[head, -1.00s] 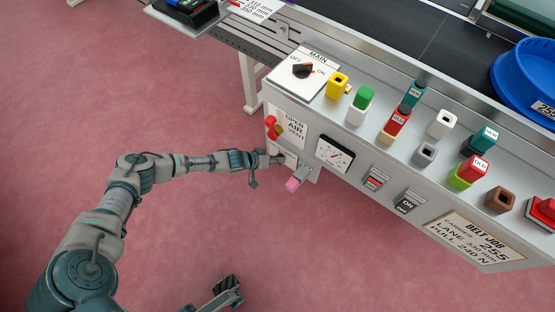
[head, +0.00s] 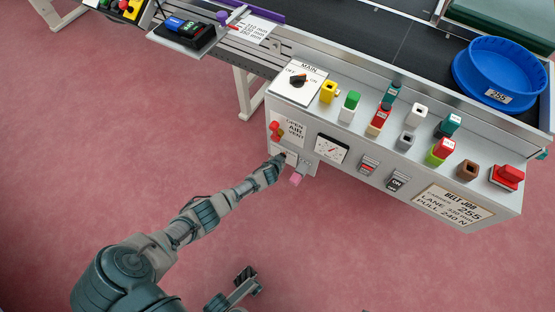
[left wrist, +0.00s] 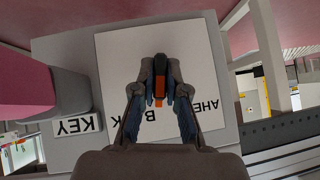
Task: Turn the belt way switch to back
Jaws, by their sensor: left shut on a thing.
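The belt way switch (left wrist: 158,92) is a dark knob with an orange stripe on a white plate (left wrist: 115,55) in the left wrist view. The plate's lettering is upside down there: BACK lies below the knob, AHEAD to its right, both partly covered by my fingers. The orange stripe runs up and down, its lower end near the BACK lettering. My left gripper (left wrist: 160,105) is shut on the switch. In the head view my left gripper (head: 278,162) is at the panel's lower left corner and hides the switch. My right gripper (head: 246,278) hangs over the floor, its jaws unclear.
A pink block (head: 296,180) juts out just right of my left gripper. The air vent's red handle (head: 276,130) is just above, a gauge (head: 331,148) to the right. The floor in front is clear.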

